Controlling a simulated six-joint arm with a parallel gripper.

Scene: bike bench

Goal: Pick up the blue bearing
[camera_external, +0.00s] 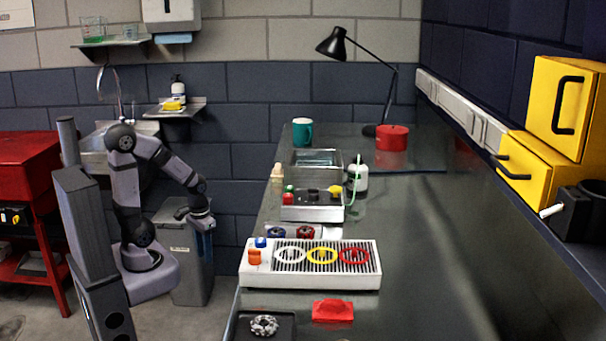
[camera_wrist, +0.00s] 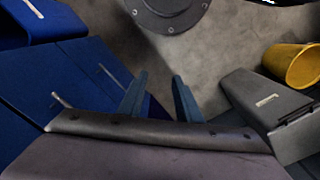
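A dark ring with a blue tint, which looks like the blue bearing (camera_external: 275,231), lies on a small pale holder on the bench. A similar red bearing (camera_external: 305,232) sits just right of it. My gripper (camera_external: 205,228) hangs low to the left of the bench, well apart from the bearings and beside a grey bin. In the wrist view its two fingers (camera_wrist: 159,88) stand apart with nothing between them. No bearing shows in the wrist view.
A white tray (camera_external: 310,281) with coloured rings, a blue piece (camera_external: 261,242) and an orange piece (camera_external: 254,257) stands in front of the bearings. The grey bin (camera_external: 190,275) is below my gripper. The bench's right side is mostly clear.

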